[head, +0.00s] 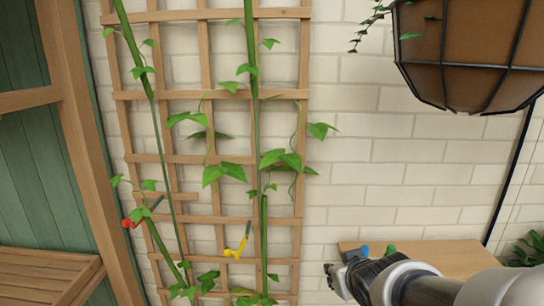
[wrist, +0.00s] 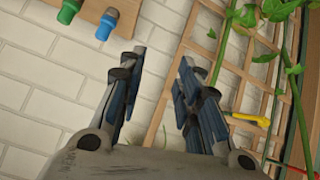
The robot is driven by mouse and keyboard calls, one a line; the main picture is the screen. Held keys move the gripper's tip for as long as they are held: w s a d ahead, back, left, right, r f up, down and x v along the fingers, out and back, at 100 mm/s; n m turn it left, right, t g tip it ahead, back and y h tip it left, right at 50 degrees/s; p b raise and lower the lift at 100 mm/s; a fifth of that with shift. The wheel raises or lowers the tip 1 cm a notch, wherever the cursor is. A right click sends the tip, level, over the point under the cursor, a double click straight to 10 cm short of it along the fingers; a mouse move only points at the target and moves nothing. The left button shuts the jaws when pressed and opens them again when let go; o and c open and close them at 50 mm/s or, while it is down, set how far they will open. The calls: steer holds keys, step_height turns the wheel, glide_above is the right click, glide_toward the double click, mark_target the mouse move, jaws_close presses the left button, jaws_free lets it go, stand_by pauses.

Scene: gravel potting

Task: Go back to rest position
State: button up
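My gripper (wrist: 162,62) is open, with clear space between its fingers in the wrist view. Nothing is held between them; wall and trellis show behind. In the head view my gripper (head: 336,281) is at the lower right, in front of the brick wall and just left of a wooden shelf, partly hidden by my own arm.
A wooden trellis (head: 202,158) with climbing plants stands left of my gripper. A yellow clip (head: 238,245) and a red clip (head: 128,223) are on it. A blue item (head: 364,250) and a green item (head: 390,249) are at the shelf (head: 455,257). A basket (head: 470,50) hangs upper right.

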steer(key=s+a+m+g, duration=0.1)
steer(key=s+g, duration=0.4)
steer(key=s, duration=2)
steer(key=shift+s+a+r+m, duration=0.15)
steer(key=shift+a+r+m, duration=0.1)
steer(key=shift+r+m, duration=0.25)
steer(key=shift+f, duration=0.1)
